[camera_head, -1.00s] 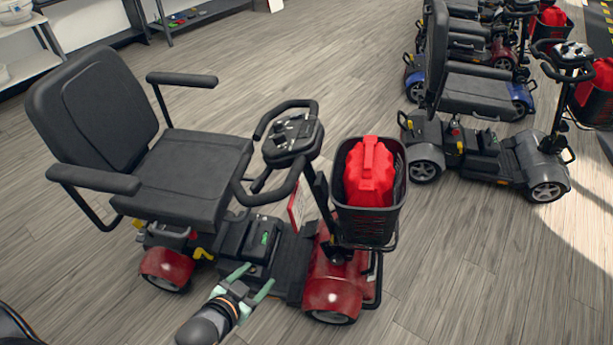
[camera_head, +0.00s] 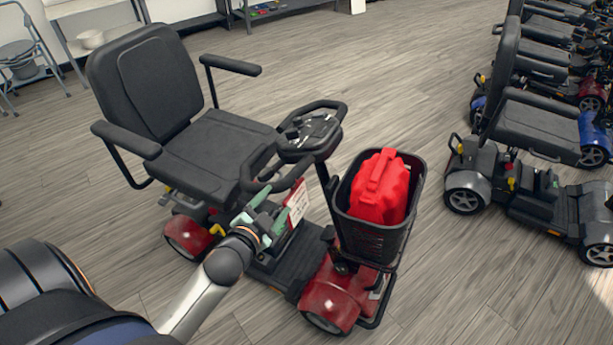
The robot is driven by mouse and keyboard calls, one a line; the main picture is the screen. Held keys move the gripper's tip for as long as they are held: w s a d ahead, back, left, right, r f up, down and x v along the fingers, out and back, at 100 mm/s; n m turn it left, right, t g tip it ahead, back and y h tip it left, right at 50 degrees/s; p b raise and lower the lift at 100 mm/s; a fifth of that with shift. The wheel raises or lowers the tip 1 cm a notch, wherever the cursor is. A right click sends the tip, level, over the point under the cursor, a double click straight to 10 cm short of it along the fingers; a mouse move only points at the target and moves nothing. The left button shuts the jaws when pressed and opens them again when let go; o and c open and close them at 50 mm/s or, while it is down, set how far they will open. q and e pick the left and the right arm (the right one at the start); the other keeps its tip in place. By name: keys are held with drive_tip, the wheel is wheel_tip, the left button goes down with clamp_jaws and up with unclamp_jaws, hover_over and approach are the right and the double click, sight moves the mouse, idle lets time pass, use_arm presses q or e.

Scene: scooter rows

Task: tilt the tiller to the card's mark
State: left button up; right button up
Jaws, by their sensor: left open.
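The red scooter's tiller (camera_head: 323,180) rises from the front of the deck, with a black looped handlebar and control panel (camera_head: 309,132) at its top. A white card with a red edge (camera_head: 297,203) hangs by the tiller; its writing is too small to read. My left gripper (camera_head: 271,212) has green fingers and is open. It is below the handlebar, left of the card, and overlaps the card's edge in the picture; I cannot tell if they touch. The black seat (camera_head: 215,150) is behind it. My right gripper is not in view.
A black basket (camera_head: 368,235) holding a red bag (camera_head: 380,190) is at the scooter's front. A grey scooter (camera_head: 525,200) and a row of others stand at right. Shelves (camera_head: 90,40) and a walking frame are at the back. Open wooden floor (camera_head: 400,90) lies between.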

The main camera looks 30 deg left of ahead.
sight(294, 175)
use_arm(q)
drive_tip(key=x, duration=0.8)
drive_tip(key=r+x, duration=0.1)
drive_tip(key=x, duration=0.3)
drive_tip(key=shift+w+f+b, duration=0.1)
drive_tip(key=shift+w+b, duration=0.3)
drive_tip(key=shift+w, duration=0.15)
drive_tip(key=shift+c, duration=0.2)
clamp_jaws()
idle(0.7)
